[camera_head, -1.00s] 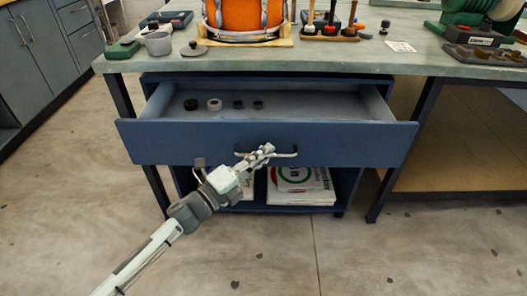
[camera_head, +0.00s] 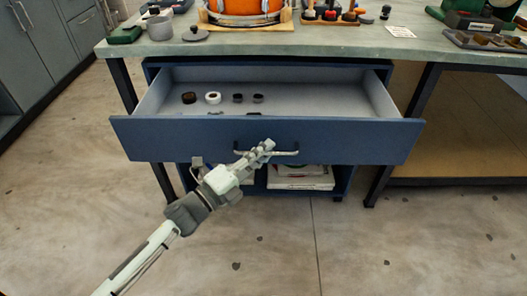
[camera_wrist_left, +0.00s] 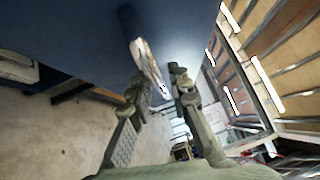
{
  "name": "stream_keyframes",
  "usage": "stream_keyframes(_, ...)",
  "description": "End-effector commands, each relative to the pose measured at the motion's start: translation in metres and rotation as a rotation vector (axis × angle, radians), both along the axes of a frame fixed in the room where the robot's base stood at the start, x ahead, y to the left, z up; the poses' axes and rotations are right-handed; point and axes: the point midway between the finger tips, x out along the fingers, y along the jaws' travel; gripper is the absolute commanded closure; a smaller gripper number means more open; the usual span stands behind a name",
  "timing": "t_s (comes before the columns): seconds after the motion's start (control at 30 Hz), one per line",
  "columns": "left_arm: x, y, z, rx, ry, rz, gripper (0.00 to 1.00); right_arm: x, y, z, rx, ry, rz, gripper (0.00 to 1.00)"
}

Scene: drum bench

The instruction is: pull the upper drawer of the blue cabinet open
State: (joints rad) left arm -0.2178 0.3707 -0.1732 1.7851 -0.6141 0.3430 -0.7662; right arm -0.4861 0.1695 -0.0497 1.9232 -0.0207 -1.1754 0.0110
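The upper drawer (camera_head: 190,138) of the blue cabinet (camera_head: 340,183) stands well out beneath the bench top. Its inside is visible from above. A dark and metal bar handle (camera_head: 285,152) is on the drawer front and also shows in the left wrist view (camera_wrist_left: 145,58). My left gripper (camera_head: 264,149) reaches it from the lower left. My right gripper is not in view.
Several small round pieces (camera_head: 213,98) lie in the drawer. White books (camera_head: 300,178) lie on the shelf below. The floor in front is clear.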

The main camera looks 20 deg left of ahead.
Motion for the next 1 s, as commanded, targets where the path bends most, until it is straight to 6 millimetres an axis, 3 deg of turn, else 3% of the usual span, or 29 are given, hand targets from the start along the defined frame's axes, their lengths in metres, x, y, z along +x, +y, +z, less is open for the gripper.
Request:
stream_keyframes(0.27,-0.01,0.006,-0.003,0.0,0.002,-0.001,0.81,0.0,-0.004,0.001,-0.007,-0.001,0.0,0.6)
stream_keyframes(0.7,-0.086,0.048,-0.014,0.0,0.003,0.001,0.81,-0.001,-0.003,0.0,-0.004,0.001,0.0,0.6)
stream_keyframes(1.0,-0.104,0.059,-0.016,0.0,0.0,0.0,0.81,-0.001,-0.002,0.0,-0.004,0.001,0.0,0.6)
